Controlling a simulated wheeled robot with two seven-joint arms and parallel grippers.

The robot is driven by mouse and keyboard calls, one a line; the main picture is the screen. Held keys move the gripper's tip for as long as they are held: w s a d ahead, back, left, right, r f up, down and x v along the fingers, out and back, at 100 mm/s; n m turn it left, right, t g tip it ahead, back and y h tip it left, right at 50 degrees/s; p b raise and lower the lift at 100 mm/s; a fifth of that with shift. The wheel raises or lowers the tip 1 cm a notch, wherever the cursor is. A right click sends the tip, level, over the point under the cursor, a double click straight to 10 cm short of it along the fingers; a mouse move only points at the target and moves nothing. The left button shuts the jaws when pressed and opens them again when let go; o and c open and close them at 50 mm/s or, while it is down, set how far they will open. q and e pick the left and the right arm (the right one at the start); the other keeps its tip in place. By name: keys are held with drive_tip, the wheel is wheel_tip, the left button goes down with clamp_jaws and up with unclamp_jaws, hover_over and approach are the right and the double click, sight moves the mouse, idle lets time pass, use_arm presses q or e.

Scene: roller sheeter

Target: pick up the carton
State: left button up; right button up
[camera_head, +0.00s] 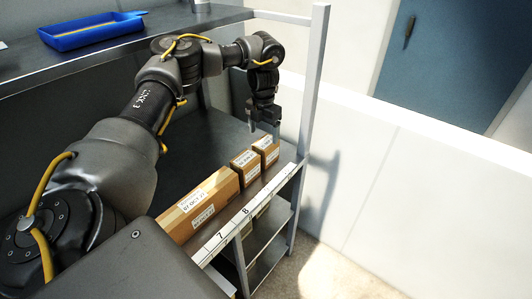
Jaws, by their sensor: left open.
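Three brown cartons with white labels stand in a row along the front edge of a dark shelf. The long carton (200,207) is nearest to me, the middle carton (245,167) is smaller, and the far carton (266,151) is by the shelf's end. Which one is meant I cannot tell. My left gripper (264,130) points down, open and empty, just above and behind the far carton. It appears apart from the cartons. My right gripper is not in view.
The shelf (215,140) is bare behind the cartons. A metal post (313,80) stands right of my gripper. An upper shelf (150,27) holds a blue tray (92,32). Numbered strips (245,212) line the front edge. Lower shelves (268,240) lie below.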

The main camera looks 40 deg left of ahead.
sight(266, 142)
use_arm(q)
drive_tip(key=shift+d+f, duration=0.15)
drive_tip(key=shift+f, duration=0.1)
drive_tip(key=f, duration=0.1)
drive_tip(key=f+p, duration=0.2)
drive_tip(key=shift+w+d+f, duration=0.15)
drive_tip(key=shift+w+f, duration=0.1)
drive_tip(key=shift+f, duration=0.55)
drive_tip(key=c, duration=1.1)
drive_tip(key=shift+c, duration=0.2)
drive_tip(key=shift+r, duration=0.15)
